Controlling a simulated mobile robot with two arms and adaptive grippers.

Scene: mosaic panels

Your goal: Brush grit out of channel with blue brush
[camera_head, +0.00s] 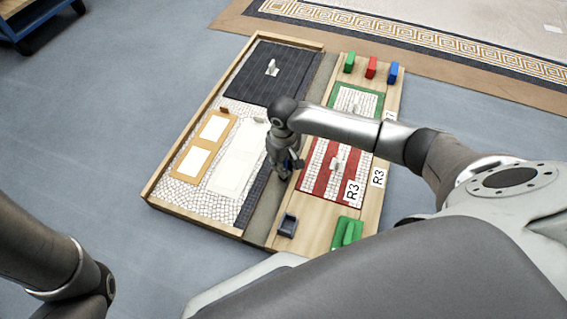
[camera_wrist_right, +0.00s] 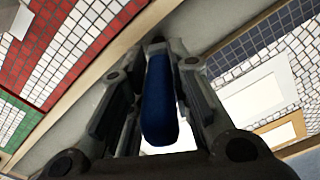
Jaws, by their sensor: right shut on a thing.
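The blue brush (camera_wrist_right: 160,105) shows in the right wrist view between the two fingers of my right gripper (camera_wrist_right: 155,75). The gripper is shut on it. In the head view my right gripper (camera_head: 287,166) points down over the channel, and the brush is mostly hidden there. The channel (camera_head: 262,212) is a grey strip running between the mosaic bed and the wooden side board. I cannot make out grit in it, or whether the brush touches its floor. My left arm shows at the lower left of the head view, but its gripper is out of view.
Green, red (camera_head: 371,67) and blue (camera_head: 394,72) blocks stand at the board's far end. A small dark tray (camera_head: 288,225) and green blocks (camera_head: 347,232) sit near its front. A red-and-white panel (camera_head: 325,180) lies right of the channel, a tan frame (camera_head: 204,145) left.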

